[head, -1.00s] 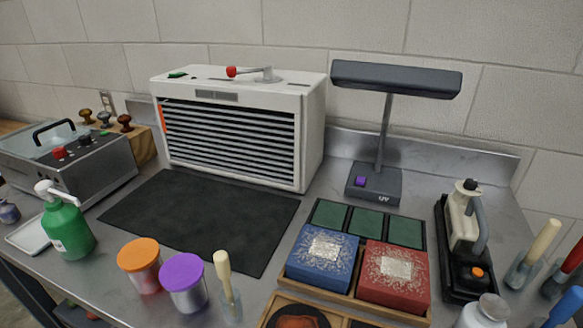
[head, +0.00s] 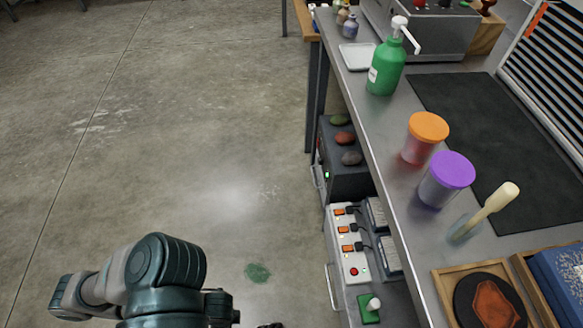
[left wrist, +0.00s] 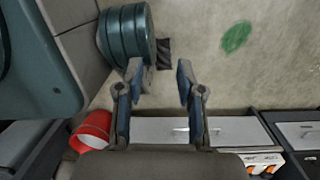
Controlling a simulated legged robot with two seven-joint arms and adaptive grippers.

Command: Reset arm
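My left arm shows at the bottom left of the head view, over the floor to the left of the bench. Its gripper is mostly out of that view, below the lower edge. In the left wrist view my left gripper (left wrist: 160,95) has its two blue-padded fingers spread apart with nothing between them. It is open and hangs over the grey floor (left wrist: 215,75), beside drawer fronts. My right arm and right gripper are in neither view.
The metal bench (head: 400,165) bears a green pump bottle (head: 385,68), an orange-lidded jar (head: 424,138), a purple-lidded jar (head: 445,180) and a brush (head: 485,210). A red bucket (left wrist: 92,131) is near the gripper.

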